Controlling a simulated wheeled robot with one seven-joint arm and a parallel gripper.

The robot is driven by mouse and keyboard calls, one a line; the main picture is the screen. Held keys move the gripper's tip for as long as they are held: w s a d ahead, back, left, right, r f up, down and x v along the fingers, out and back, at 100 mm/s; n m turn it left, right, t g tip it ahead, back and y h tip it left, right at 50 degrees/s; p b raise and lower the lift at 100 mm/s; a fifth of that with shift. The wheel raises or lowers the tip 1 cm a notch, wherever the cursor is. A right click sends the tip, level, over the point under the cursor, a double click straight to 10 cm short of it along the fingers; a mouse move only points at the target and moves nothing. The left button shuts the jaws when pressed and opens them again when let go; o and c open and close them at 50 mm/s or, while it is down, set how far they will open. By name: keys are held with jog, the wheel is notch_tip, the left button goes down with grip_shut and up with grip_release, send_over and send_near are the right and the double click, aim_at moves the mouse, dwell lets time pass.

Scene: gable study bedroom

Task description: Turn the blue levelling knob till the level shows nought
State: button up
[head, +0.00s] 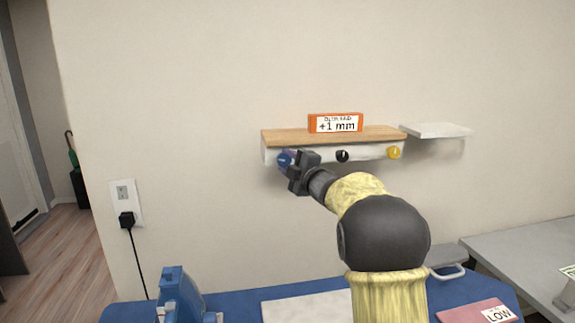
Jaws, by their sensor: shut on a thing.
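The blue levelling knob (285,160) is at the left end of the white front of a wood-topped wall shelf (375,133). My gripper (291,163) is shut on the blue knob, and its dark jaws hide part of it. The knob's pointer is too small to read. The orange level (336,123) stands on top of the shelf, and its white display reads "+1 mm". Small print above that reading is hard to make out.
A black knob (342,156) and a yellow knob (394,152) are on the same shelf front, right of my gripper. A small white shelf (437,130) is further right. Below are a blue surface (240,301), a blue device (177,296) and a pink "LOW" card (470,312).

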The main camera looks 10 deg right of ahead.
jog(key=n, duration=0.1)
jog(key=n+g+p, duration=0.1)
jog(key=n, duration=0.3)
jog(key=shift+r+g+h+p, duration=0.25)
jog(key=shift+g+h+p, duration=0.15)
jog(key=shift+a+n+g+h+p, duration=0.1)
jog(key=shift+n+g+h+p, duration=0.45)
jog(key=shift+n, duration=0.75)
jog(key=shift+f, duration=0.15)
jog(key=o, duration=1)
